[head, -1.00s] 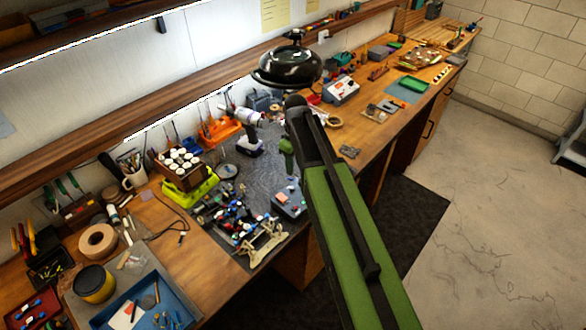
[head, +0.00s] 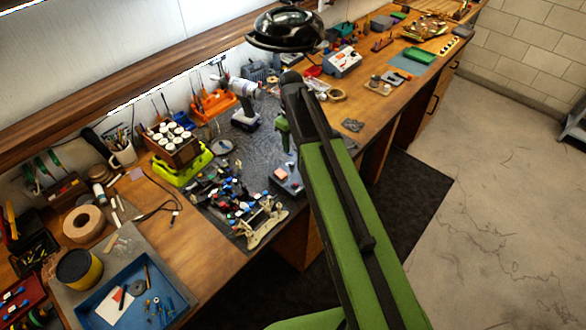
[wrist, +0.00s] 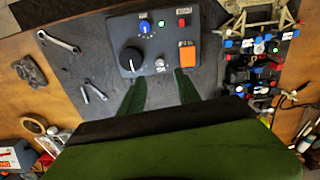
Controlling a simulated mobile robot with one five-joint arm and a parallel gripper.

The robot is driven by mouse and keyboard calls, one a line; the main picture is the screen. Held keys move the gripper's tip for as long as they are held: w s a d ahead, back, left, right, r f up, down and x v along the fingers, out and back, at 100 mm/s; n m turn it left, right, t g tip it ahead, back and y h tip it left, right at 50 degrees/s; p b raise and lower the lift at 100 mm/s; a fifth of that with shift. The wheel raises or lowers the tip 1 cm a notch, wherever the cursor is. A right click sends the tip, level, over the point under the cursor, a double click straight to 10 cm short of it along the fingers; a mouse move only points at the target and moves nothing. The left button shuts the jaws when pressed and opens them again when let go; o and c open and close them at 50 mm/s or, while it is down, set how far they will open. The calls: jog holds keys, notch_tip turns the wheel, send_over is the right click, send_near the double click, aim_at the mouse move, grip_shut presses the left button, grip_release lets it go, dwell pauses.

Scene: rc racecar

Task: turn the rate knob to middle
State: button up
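A grey control box (wrist: 165,45) lies on the dark mat at the top of the wrist view. It has a large black knob (wrist: 131,61), a smaller blue knob (wrist: 145,27), a red button (wrist: 183,21) and an orange switch (wrist: 187,57). The labels are too small to read, so I cannot tell which knob is the rate knob. My gripper (wrist: 159,80) is open and empty, its green fingers apart near the box's lower edge. In the head view the box (head: 288,182) shows just below my gripper (head: 283,132), partly beside my arm.
A racecar chassis (head: 228,196) stands left of the box, with a tan stand (head: 262,224) in front. A wrench (wrist: 58,42) and small tools lie on the mat's left in the wrist view. The bench's front edge is close to the box.

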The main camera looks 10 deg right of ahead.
aim_at(292, 163)
notch_tip(292, 163, down, 10)
jog(key=b, duration=0.8)
jog(key=shift+r, duration=0.1)
grip_shut()
